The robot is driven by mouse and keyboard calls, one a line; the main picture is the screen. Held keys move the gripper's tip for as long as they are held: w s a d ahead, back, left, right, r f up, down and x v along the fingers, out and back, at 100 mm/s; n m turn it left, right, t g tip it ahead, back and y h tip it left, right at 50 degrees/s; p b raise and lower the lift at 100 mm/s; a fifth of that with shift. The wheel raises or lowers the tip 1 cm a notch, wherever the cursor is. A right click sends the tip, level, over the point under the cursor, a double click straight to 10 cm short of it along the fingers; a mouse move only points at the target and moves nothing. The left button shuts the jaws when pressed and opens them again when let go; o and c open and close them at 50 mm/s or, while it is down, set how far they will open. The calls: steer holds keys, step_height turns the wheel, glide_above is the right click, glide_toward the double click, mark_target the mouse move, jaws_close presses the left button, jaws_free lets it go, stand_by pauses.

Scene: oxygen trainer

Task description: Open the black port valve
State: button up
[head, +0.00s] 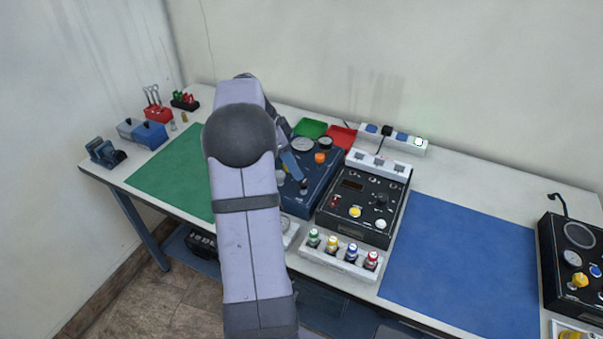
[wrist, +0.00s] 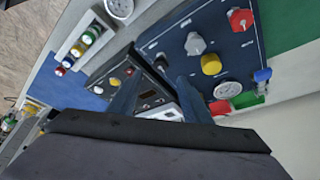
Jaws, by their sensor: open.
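The blue panel box (head: 318,190) stands mid-table, partly hidden by my arm, and fills the upper right of the wrist view (wrist: 172,40). It carries an orange-yellow knob (head: 320,157) and a gauge (head: 303,145). A dark round knob (head: 325,143) sits at its back right corner. The wrist view also shows a grey knob (wrist: 195,44) and a red knob (wrist: 241,19). I cannot tell which part is the black port valve. My gripper (wrist: 157,85) is open and empty above the panel's edge, its fingers apart; in the head view its tips are hard to make out.
A black box (head: 353,226) with knobs stands right of the blue panel. A white rack (head: 342,262) of coloured bottles is in front. A power strip (head: 405,141) lies behind. The green mat (head: 172,180) and blue mat (head: 455,262) are bare where visible.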

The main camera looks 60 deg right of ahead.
mark_target(304, 182)
steer(key=shift+p+x, duration=1.25)
steer(key=shift+x, duration=2.4)
steer(key=c, duration=1)
steer(key=shift+c, duration=0.2)
